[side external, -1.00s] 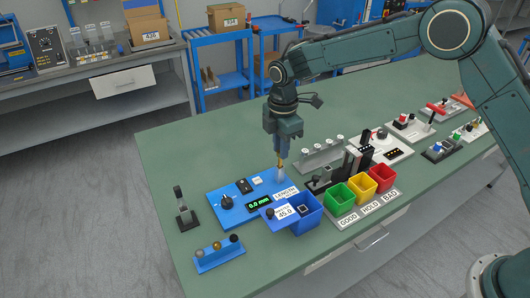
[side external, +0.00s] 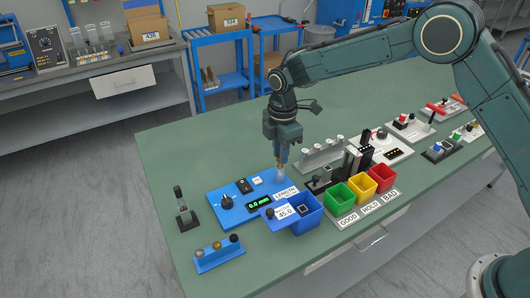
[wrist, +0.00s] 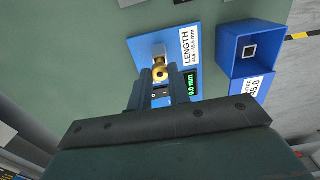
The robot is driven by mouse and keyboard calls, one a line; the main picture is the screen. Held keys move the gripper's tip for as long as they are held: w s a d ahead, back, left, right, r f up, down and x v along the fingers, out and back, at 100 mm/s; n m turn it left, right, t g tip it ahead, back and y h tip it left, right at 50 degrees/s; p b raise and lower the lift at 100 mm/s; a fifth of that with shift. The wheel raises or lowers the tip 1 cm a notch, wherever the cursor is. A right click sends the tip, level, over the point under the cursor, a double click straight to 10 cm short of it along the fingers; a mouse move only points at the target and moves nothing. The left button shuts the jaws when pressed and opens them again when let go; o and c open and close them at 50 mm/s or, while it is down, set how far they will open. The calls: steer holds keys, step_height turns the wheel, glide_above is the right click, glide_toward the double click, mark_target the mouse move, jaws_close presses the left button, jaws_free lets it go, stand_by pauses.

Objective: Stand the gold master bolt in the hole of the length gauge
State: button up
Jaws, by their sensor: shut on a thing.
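The length gauge (side external: 226,217) is a blue plate with a dial, a green display and a LENGTH label. It also shows in the wrist view (wrist: 139,47). A silver post (side external: 281,175) stands at its right back end. My gripper (side external: 282,160) points down over this post, shut on the gold master bolt. The bolt's gold head (wrist: 159,73) shows between the fingers in the wrist view, close to the silver post (wrist: 159,50). The bolt's lower end is at or just above the post. I cannot tell whether it is inside the hole. The display reads 0.0 mm.
A blue bin (side external: 307,220) stands at the gauge's right. Green (side external: 339,199), yellow (side external: 362,187) and red (side external: 382,176) bins lie farther right. A silver rack (side external: 321,157) is close behind the gripper. A blue holder (side external: 219,258) with several balls sits in front.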

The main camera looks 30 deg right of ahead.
steer(key=shift+f, duration=0.3)
steer(key=o, duration=0.9)
steer(key=shift+o, duration=0.7)
steer(key=o, duration=0.3)
steer(key=shift+r, duration=0.15)
steer(key=shift+r, duration=3.85)
